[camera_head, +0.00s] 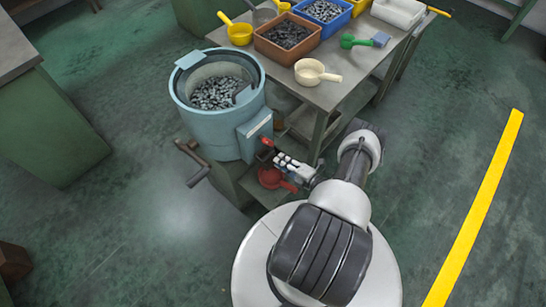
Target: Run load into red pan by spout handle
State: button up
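A light blue drum (178,103) holds many small grey metal parts (218,93). A boxy blue spout (255,132) sticks out of its right side. A small red spout handle (267,142) shows at the spout's front. A red pan (270,178) sits below the spout, with its handle (289,186) pointing to the lower right; my gripper partly hides the pan. My gripper (279,159) is just right of the spout, with its fingertips close to the red spout handle and above the pan. I cannot tell whether the fingers touch or hold the handle.
A grey worktable (345,88) behind holds an orange bin (287,50), a blue bin (345,22), and yellow (239,33), cream (309,72) and green (347,41) scoops. A crank (196,178) juts out at the drum's lower left. Floor is free at right.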

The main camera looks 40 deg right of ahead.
aim_at(273, 157)
jog(key=shift+b+x, duration=0.4)
jog(key=shift+x, duration=2.35)
jog(key=shift+c, duration=0.4)
grip_shut()
jog(key=shift+s+f, duration=0.1)
